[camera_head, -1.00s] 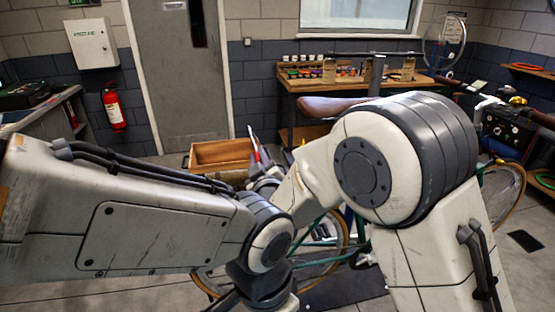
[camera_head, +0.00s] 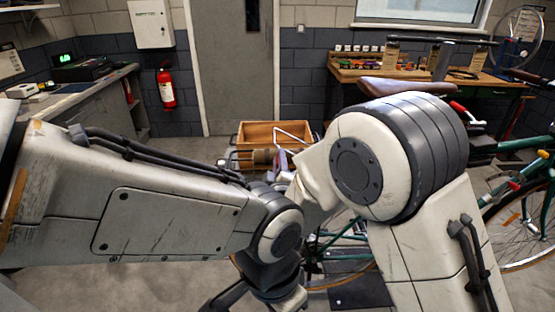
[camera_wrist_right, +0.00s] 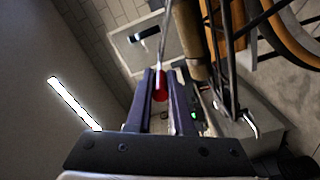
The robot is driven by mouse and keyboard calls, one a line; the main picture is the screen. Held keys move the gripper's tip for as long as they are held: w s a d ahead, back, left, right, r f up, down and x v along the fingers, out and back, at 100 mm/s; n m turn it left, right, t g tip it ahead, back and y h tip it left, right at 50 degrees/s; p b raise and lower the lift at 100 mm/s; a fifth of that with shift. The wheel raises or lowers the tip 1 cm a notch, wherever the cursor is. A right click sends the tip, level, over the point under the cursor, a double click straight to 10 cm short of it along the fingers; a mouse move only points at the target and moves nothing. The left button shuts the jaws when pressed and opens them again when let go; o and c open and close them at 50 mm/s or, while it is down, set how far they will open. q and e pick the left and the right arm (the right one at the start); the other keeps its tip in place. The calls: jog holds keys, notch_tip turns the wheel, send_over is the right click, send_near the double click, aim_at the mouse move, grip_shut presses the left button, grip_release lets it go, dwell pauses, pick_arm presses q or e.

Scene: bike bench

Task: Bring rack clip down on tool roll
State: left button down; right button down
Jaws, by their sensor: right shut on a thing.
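The tool roll (camera_head: 263,157) is a tan-brown cylinder lying in front of a wooden crate in the head view. It also shows as a tan cylinder in the right wrist view (camera_wrist_right: 188,40). The rack clip (camera_head: 293,134) appears as a thin bent metal wire, raised beside the roll; in the right wrist view it seems to be the slim rod (camera_wrist_right: 164,42) running from between my fingers. My right gripper (camera_wrist_right: 166,78) is shut on it, close to the roll. In the head view this gripper (camera_head: 283,163) is partly hidden by my arm.
The open wooden crate (camera_head: 275,136) stands just behind the roll. A bike wheel with a tan tyre (camera_wrist_right: 289,40) is close at right in the wrist view. A workbench (camera_head: 420,78) stands at the back right. A red extinguisher (camera_head: 166,89) hangs on the wall.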

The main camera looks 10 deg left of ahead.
dwell(0.4)
jog(key=c, duration=0.8)
grip_release()
